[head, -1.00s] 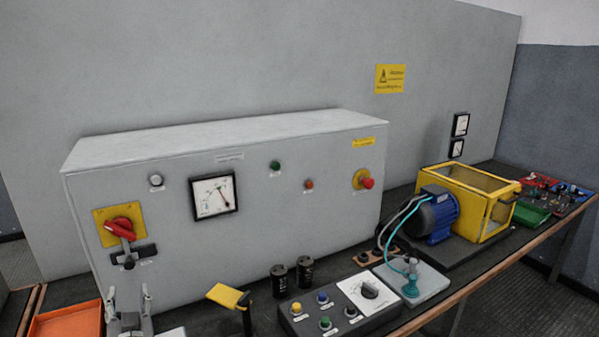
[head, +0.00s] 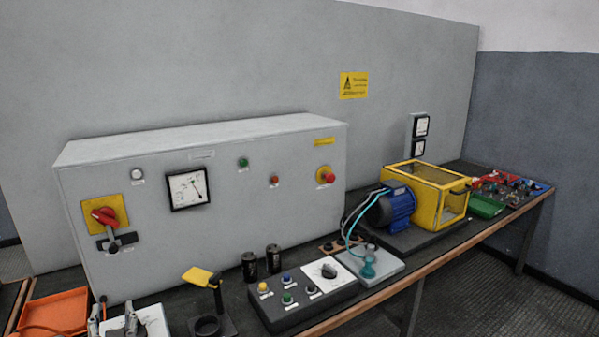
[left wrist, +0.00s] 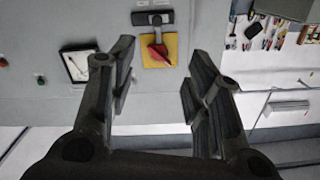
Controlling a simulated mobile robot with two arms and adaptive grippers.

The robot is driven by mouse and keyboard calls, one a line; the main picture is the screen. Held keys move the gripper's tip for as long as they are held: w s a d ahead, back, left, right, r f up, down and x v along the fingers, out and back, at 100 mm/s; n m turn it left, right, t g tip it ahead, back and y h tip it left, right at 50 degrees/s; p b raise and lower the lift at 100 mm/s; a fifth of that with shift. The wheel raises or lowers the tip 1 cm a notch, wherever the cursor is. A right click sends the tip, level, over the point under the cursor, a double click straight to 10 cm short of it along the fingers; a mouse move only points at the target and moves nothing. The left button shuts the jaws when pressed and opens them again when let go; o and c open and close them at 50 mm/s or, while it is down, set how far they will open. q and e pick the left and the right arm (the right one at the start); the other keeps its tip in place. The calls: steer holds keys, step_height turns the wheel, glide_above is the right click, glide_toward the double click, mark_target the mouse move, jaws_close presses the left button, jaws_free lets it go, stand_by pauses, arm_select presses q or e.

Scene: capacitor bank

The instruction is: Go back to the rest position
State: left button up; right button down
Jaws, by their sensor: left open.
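My left gripper (head: 114,318) shows at the bottom left of the head view, in front of the grey cabinet (head: 240,225). In the left wrist view its two fingers (left wrist: 160,85) are wide apart with nothing between them. The red rotary switch (head: 105,217) on its yellow plate is on the cabinet's left front. In the left wrist view the switch (left wrist: 158,53) appears upside down beyond the fingertips, with a gap to them. My right gripper is in neither view.
An orange tray (head: 52,312) lies left of my gripper. A black stand with a yellow flag (head: 197,276), two black capacitors (head: 261,262) and a button box (head: 300,295) stand to the right. A blue motor (head: 391,207) and a yellow guard box (head: 425,202) are farther along the bench.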

arm_select(q)
steer(key=s+d+f+m+g+h, duration=0.2)
steer(key=s+d+f+g+h, duration=0.5)
steer(key=s+f, duration=0.6)
steer(key=s+d+f+m+g+h, duration=0.1)
steer(key=s+d+f+m+g, duration=0.1)
steer(key=s+d, duration=0.5)
steer(key=s+d+f+m+g+h, duration=0.1)
steer(key=s+d+f+g+h, duration=0.3)
steer(key=s, duration=0.6)
step_height(320, 180, down, 22)
steer(key=y, duration=0.2)
steer(key=s+a+f+g, duration=0.1)
steer(key=s+a+f, duration=0.1)
steer(key=s+f, duration=1.6)
steer(key=shift+a+f+m+y, duration=0.15)
steer(key=shift+f+m+y, duration=0.15)
steer(key=shift+f+m, duration=0.15)
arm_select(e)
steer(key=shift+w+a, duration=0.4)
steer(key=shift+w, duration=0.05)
arm_select(q)
steer(key=shift+s, duration=0.1)
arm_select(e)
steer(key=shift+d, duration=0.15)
